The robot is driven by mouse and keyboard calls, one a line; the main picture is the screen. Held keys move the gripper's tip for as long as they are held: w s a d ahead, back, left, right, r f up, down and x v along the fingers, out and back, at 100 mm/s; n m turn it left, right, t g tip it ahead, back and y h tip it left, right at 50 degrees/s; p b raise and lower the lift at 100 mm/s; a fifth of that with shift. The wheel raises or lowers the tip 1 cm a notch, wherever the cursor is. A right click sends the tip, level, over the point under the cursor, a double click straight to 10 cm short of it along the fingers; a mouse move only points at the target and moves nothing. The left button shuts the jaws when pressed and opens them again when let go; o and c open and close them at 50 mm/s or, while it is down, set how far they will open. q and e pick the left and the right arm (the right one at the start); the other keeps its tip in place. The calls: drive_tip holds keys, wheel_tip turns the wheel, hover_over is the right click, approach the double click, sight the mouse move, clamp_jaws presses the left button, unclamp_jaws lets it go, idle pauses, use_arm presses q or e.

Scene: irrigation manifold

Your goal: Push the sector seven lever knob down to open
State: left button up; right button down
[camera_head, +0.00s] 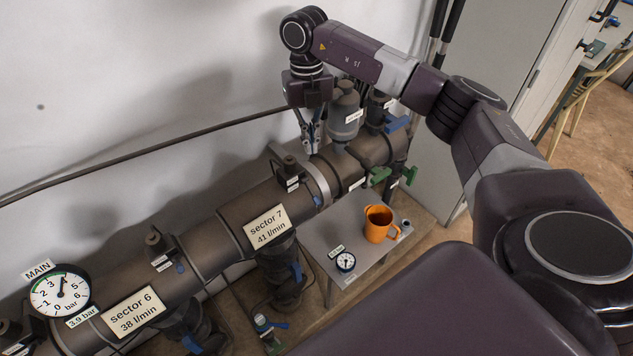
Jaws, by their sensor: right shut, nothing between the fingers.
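The brown pipe of the manifold runs from lower left to upper right. A "sector 7, 41 l/min" sign (267,228) sits on it. A dark upright fitting (289,166) with small labels stands on the pipe up and right of that sign. I cannot tell which part is the lever knob. My right gripper (311,146) points down, shut and empty, just right of the dark fitting and close behind the pipe. Whether it touches anything is unclear. My left gripper is out of view.
A grey cylinder (345,115) stands right of the gripper. Green levers (380,175) and a blue lever (396,124) are at the pipe's far end. An orange mug (379,226) and small gauge (346,262) are on a grey table (330,232). The main gauge (60,291) is lower left.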

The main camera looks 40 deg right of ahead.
drive_tip(key=shift+w+r, duration=0.15)
drive_tip(key=shift+r, duration=1.25)
